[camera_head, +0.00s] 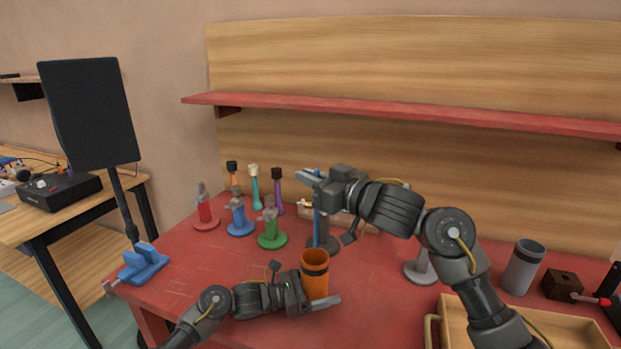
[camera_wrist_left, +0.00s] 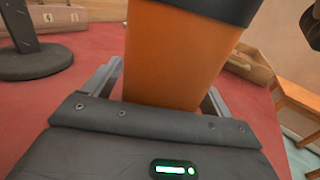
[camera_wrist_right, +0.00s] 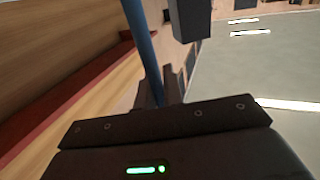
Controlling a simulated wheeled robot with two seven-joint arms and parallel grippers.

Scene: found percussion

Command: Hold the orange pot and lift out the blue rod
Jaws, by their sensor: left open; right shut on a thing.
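The orange pot (camera_head: 315,283) stands upright on the red table, with a dark band near its rim. My left gripper (camera_head: 322,303) is open around it at its lower part, one finger on either side in the left wrist view, where the pot (camera_wrist_left: 175,55) fills the middle. My right gripper (camera_head: 313,180) is shut on the blue rod (camera_head: 317,224) high above the table. The rod hangs about upright over the pot, and I cannot tell whether its lower end is inside. The right wrist view shows the rod (camera_wrist_right: 143,45) running up between the fingers.
A dark stand (camera_head: 330,243) is just behind the pot. Red, blue and green stands (camera_head: 270,238) and several colored mallets (camera_head: 254,190) are at the back left. A wooden tray (camera_head: 449,310), grey cylinder (camera_head: 523,268) and dark block (camera_head: 561,286) are at right. A red shelf (camera_head: 420,112) is above.

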